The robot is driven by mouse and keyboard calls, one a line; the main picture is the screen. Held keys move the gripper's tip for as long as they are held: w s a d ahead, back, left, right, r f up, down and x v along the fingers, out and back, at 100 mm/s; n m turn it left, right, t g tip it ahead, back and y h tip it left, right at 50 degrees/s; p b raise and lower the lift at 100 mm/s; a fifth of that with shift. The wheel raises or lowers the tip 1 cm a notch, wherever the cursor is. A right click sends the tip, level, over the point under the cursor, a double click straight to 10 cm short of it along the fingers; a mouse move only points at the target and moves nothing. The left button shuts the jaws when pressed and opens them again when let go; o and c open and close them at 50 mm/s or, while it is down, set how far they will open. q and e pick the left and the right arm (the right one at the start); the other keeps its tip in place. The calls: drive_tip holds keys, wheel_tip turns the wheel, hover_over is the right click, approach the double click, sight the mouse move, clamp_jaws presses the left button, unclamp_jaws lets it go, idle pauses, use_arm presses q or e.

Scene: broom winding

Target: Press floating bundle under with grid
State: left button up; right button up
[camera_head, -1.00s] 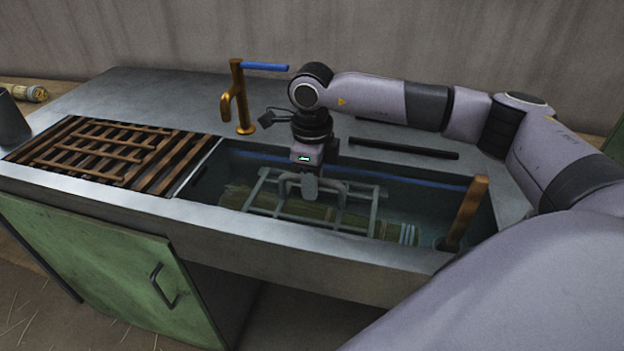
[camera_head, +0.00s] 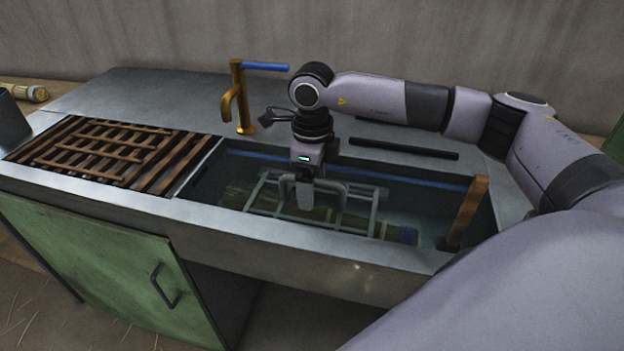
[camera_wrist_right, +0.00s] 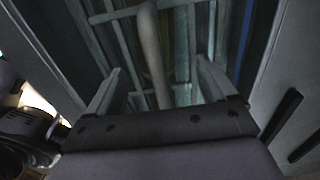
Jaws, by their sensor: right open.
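The grey metal grid (camera_head: 374,212) lies level in the sink trough, on top of the bundle. In the right wrist view the open fingers (camera_wrist_right: 162,85) stand on both sides of the handle bar (camera_wrist_right: 151,50), with gaps visible. The gripper hides part of the grid and bundle. My left gripper is not in view.
The sink (camera_head: 225,178) has a blue line on its back wall. A wooden post (camera_head: 467,208) stands at its right end. A brass tap (camera_head: 240,105) rises behind; a black bar (camera_head: 403,149) lies on the back rim. A wooden slatted rack (camera_head: 100,150) covers the left side.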

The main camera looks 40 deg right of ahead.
drive_tip(key=shift+o, duration=1.4)
drive_tip(key=shift+f, duration=0.15)
wheel_tip(320, 180, up, 7)
drive_tip(key=shift+r, duration=0.1)
use_arm(q)
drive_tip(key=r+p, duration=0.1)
drive_tip(key=p, duration=0.1)
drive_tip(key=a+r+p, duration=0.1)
drive_tip(key=p, duration=0.1)
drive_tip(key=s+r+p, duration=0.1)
drive_tip(key=p, duration=0.1)
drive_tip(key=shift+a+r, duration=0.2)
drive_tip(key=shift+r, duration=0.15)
use_arm(e)
wheel_tip(320, 180, up, 8)
drive_tip(key=shift+r, duration=0.1)
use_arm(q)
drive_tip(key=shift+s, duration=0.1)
use_arm(e)
drive_tip(key=shift+s, duration=0.1)
